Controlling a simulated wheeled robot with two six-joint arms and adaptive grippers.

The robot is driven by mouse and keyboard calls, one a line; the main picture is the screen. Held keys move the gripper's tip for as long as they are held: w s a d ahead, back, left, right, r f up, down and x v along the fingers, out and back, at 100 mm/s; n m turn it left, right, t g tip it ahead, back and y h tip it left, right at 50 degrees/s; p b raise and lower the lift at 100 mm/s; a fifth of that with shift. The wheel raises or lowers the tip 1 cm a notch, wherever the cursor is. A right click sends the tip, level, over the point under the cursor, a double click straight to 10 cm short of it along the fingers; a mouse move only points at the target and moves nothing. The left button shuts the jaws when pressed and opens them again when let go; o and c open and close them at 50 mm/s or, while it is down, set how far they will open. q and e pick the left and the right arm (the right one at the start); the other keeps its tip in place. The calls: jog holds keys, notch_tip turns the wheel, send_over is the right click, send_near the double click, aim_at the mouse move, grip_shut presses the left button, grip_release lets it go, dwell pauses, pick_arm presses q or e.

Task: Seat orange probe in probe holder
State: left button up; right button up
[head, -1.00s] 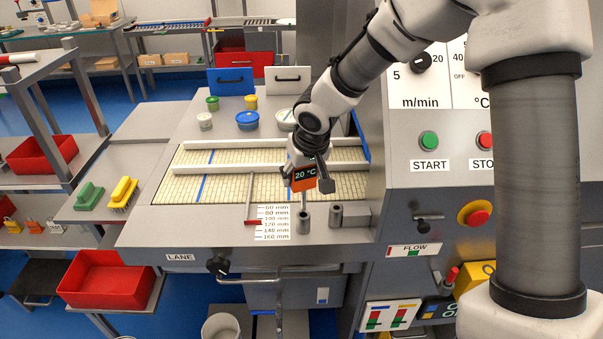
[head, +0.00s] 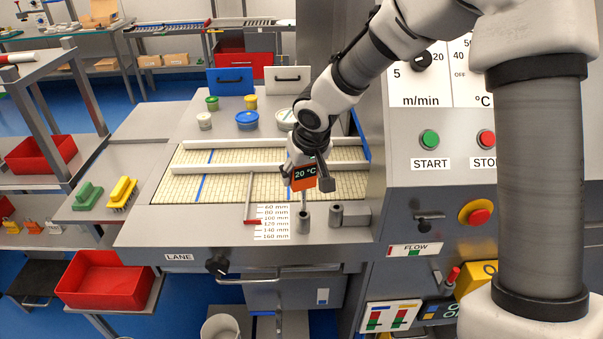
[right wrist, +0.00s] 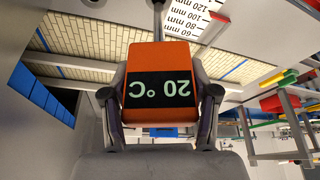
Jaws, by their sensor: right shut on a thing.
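The orange probe (head: 303,184) has a dark display reading 20 °C. My right gripper (head: 310,172) is shut on its orange body, above the front ledge of the lane machine. In the right wrist view the orange probe (right wrist: 160,60) sits between both fingers of the right gripper (right wrist: 160,100). The probe's thin metal stem (head: 304,199) points down, nearly upright, over the left of two short grey cylinders, which looks like the probe holder (head: 305,220). Whether the tip is inside it or just above, I cannot tell. My left gripper is not in view.
A second grey cylinder (head: 336,216) stands just right, beside a grey block (head: 356,215). A mm scale (head: 272,222) and a red-ended rod (head: 249,205) lie to the left. The tall control panel (head: 432,200) rises close on the right. The ledge's left part is clear.

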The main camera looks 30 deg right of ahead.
aim_at(305, 182)
dwell(0.7)
jog(key=shift+f+b, duration=0.4)
jog(key=shift+b, duration=0.2)
jog(key=shift+f+b, duration=2.6)
jog(key=shift+b, duration=0.2)
jog(key=o, duration=1.2)
jog(key=shift+o, duration=0.2)
jog(key=v, duration=0.7)
jog(key=shift+s+r, duration=0.15)
jog(key=shift+r, duration=0.2)
jog(key=shift+f, duration=0.1)
